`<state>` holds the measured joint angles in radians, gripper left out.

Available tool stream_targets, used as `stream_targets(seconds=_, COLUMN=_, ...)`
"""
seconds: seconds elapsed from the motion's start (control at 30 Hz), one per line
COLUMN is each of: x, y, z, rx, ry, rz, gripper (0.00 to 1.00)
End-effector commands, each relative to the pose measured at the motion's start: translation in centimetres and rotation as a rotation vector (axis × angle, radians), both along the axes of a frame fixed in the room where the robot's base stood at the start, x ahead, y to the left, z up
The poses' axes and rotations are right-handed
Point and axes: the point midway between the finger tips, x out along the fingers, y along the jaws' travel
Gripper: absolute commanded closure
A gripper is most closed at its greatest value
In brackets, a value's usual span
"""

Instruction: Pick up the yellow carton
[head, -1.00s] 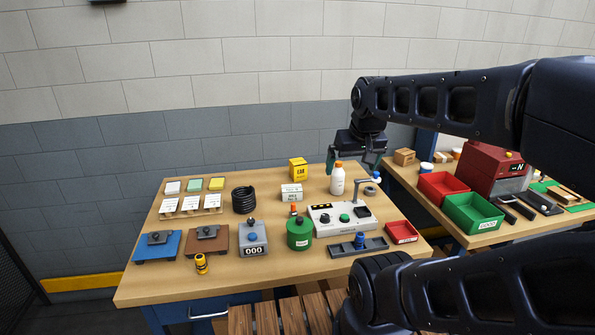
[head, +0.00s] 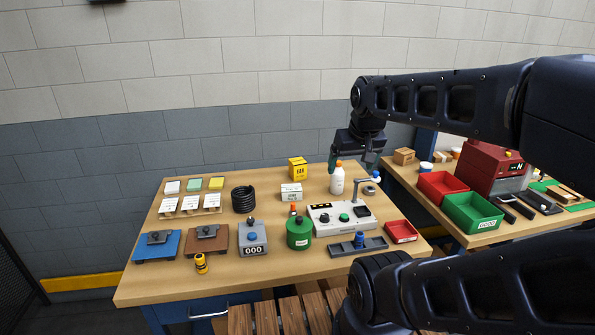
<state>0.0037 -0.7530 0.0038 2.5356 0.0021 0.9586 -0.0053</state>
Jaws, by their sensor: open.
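The yellow carton (head: 297,169) stands upright at the back of the wooden table, right of its middle, with dark lettering on its front. My gripper (head: 355,163) hangs from the arm to the right of the carton, apart from it, above and behind the white bottle. It is open, and I see nothing held in it. Its fingertips are small in the picture and partly hidden.
A white bottle with an orange cap (head: 337,180) stands between the carton and my gripper. A small white box (head: 291,192) is in front of the carton. A black coil (head: 244,200) lies to its left. A grey control panel (head: 338,216) is nearer the front.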

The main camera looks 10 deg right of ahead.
Motion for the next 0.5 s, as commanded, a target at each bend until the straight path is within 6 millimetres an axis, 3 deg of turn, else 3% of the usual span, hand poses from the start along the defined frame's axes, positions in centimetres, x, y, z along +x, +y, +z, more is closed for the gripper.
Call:
stream_targets(seconds=0.17, x=1.9, y=0.0, z=0.8, rx=-0.027, ry=0.017, rz=0.055, gripper=0.13)
stream_targets(seconds=0.5, x=10.4, y=0.4, z=3.0, rx=-0.134, ry=0.085, rz=0.318, gripper=0.13)
